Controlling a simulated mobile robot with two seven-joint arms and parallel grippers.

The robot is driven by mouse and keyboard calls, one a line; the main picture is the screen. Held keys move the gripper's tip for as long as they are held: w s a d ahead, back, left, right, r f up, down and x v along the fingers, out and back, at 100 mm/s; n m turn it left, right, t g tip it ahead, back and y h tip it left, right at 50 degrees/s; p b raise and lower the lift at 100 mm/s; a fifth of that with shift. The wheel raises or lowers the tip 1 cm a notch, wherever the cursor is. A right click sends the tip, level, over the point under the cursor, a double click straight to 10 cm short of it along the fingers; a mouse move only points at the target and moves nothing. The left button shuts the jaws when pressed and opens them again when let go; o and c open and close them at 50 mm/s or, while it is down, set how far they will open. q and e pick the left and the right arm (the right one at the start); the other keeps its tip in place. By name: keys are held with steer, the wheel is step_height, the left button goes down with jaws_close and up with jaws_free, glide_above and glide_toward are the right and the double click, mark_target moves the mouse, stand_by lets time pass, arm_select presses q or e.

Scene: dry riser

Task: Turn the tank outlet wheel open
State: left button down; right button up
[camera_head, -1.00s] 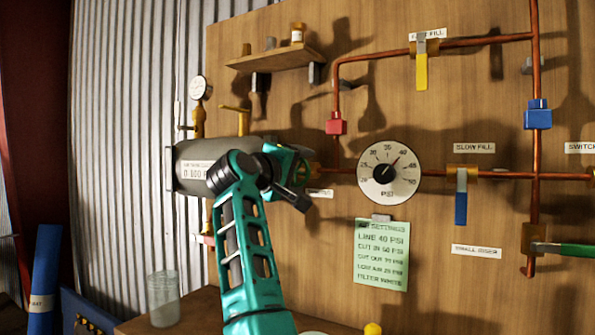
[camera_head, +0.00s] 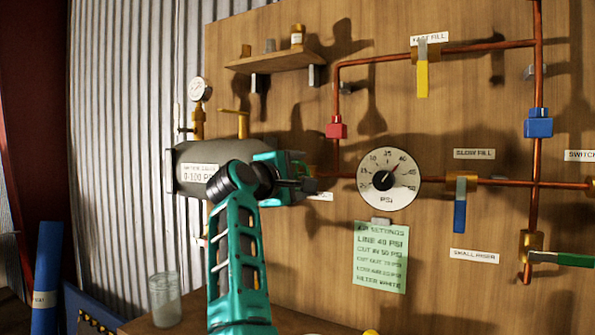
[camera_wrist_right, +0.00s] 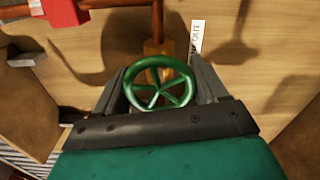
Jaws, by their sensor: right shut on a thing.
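The tank outlet wheel (camera_wrist_right: 160,88) is a green spoked handwheel, seen in the right wrist view in front of a brass valve body (camera_wrist_right: 158,60) on a copper pipe. My right gripper (camera_wrist_right: 160,78) has one finger on each side of the wheel's rim and is shut on it. In the head view my right gripper (camera_head: 303,185) is at the right end of the grey tank (camera_head: 196,153), and my wrist hides most of the wheel. My left gripper is not in view.
A round gauge (camera_head: 389,180) and a green settings note (camera_head: 381,256) are right of my gripper. A red block (camera_head: 336,127) sits on the pipe above it. A clear glass (camera_head: 165,299) stands on the bench below. Blue, yellow and green levers are farther right.

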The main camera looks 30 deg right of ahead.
steer(key=shift+n, duration=0.6)
steer(key=o, duration=1)
steer(key=shift+c, duration=0.2)
steer(key=shift+a, duration=0.1)
steer(key=v, duration=1.2)
steer(key=shift+s+a+b, duration=0.25)
steer(key=shift+a+b, duration=0.05)
steer(key=shift+b, duration=0.05)
